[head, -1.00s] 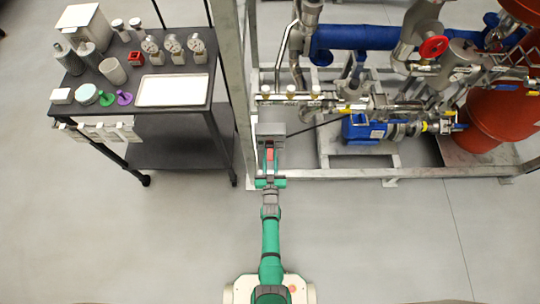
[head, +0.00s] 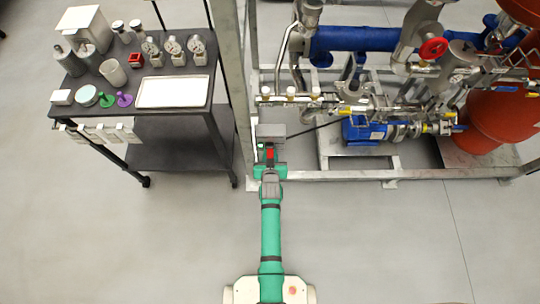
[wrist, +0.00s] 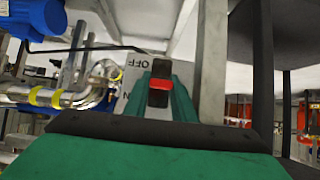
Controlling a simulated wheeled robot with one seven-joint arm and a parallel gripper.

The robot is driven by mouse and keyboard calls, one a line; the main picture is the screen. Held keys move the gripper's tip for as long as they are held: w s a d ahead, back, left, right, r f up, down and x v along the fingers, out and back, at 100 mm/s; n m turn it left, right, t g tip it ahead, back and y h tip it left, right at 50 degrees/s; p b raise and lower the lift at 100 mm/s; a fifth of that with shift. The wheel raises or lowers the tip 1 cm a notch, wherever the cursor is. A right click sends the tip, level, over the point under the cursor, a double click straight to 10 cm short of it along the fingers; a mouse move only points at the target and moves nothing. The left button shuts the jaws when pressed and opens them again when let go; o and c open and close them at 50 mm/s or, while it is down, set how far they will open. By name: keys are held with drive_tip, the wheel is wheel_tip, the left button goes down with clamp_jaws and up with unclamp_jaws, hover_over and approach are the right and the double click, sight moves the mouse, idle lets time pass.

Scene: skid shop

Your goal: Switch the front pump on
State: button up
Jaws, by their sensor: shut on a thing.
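A grey switch box (head: 271,131) is mounted low at the front left corner of the skid frame. Its plate (wrist: 140,68) shows in the wrist view with an upside-down "OFF" and part of a second word. A red switch handle (wrist: 161,84) with a dark part stands out from it; red also shows in the head view (head: 270,154). My gripper (wrist: 162,90) is at the box, its green fingers shut on the handle from both sides. The handle's exact setting is hard to tell. The blue front pump (head: 363,130) sits right of the box.
A dark cart (head: 180,150) with gauges, containers and a white tray (head: 174,91) stands left of the upright frame post (head: 236,80). The skid's lower rail (head: 340,174) runs rightward past the box. Floor in front is clear.

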drive_tip(key=shift+w+r+g, duration=0.2)
drive_tip(key=shift+r+g, duration=0.15)
drive_tip(key=shift+g, duration=0.65)
drive_tip(key=o, duration=1.1)
drive_tip(key=shift+c, duration=0.2)
drive_tip(key=shift+r, duration=0.1)
drive_tip(key=v, duration=1)
drive_tip(key=shift+s+r, duration=0.25)
drive_tip(key=shift+r, duration=0.05)
